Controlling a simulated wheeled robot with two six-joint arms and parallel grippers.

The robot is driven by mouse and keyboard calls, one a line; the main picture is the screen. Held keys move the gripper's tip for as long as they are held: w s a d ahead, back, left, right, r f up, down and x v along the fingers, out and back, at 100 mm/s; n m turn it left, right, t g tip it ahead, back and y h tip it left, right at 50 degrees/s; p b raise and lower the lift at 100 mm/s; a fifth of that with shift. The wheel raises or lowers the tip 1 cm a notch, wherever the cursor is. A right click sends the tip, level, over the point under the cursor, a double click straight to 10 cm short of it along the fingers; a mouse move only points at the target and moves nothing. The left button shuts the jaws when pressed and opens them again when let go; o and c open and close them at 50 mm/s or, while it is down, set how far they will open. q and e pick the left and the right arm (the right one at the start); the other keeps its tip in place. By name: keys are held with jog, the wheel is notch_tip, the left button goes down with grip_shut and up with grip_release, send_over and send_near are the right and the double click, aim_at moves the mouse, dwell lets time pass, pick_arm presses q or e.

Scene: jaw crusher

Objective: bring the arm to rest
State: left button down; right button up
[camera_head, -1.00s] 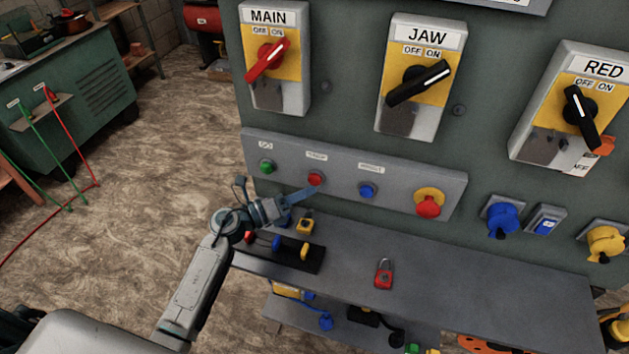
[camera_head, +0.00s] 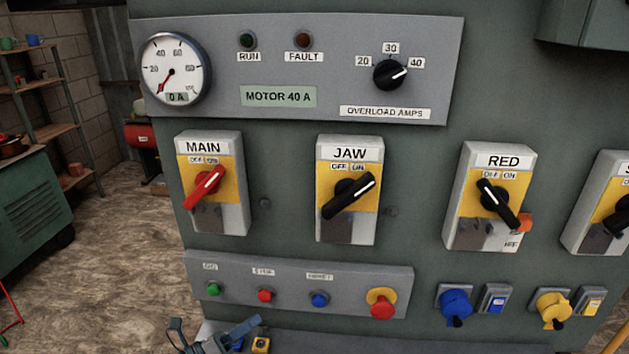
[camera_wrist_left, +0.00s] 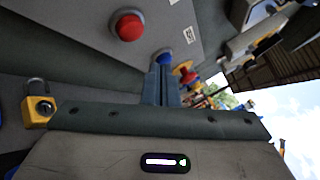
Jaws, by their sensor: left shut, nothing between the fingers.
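My left gripper (camera_head: 254,326) is at the bottom edge of the head view, in front of the lower edge of the grey button strip (camera_head: 345,301) and below the red STOP button (camera_head: 265,295). Its blue-grey fingers are shut and empty. Most of my left arm is out of the head view. My right gripper is not in view.
Above the strip are the MAIN switch (camera_head: 206,188), JAW switch (camera_head: 348,193) and RED switch (camera_head: 496,203). A red mushroom button (camera_head: 382,304) sticks out at the strip's right end. A yellow padlock (camera_wrist_left: 38,107) is near the gripper. Open floor lies left.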

pick_arm(q)
jog(key=a+r+n+t+y, duration=0.5)
jog(key=a+n+t+y, duration=0.3)
jog(key=n, duration=0.6)
jog(key=s+a+f+n+g+y, duration=0.35)
jog(key=s+a+n+y, duration=0.2)
jog(key=n+y, duration=0.45)
jog(key=s+d+f+n+g+h, duration=0.1)
jog(key=s+d+f+n+g, duration=0.15)
jog(key=s+g, duration=0.35)
jog(key=s+d+f+n+g+h, duration=0.1)
jog(key=s+f+n+g, duration=0.25)
jog(key=s, duration=0.55)
jog(key=s+d+f+n+g+h, duration=0.1)
jog(key=s+f+n+g+h, duration=0.1)
jog(key=s+f+n+g, duration=0.35)
notch_tip(320, 180, down, 29)
jog(key=s+a+m, duration=0.1)
jog(key=s+a, duration=0.1)
jog(key=a, duration=0.1)
jog(key=s+a+f+g, duration=0.1)
jog(key=s+f, duration=1.7)
jog(key=shift+s+f, duration=0.35)
jog(key=shift+f, duration=0.05)
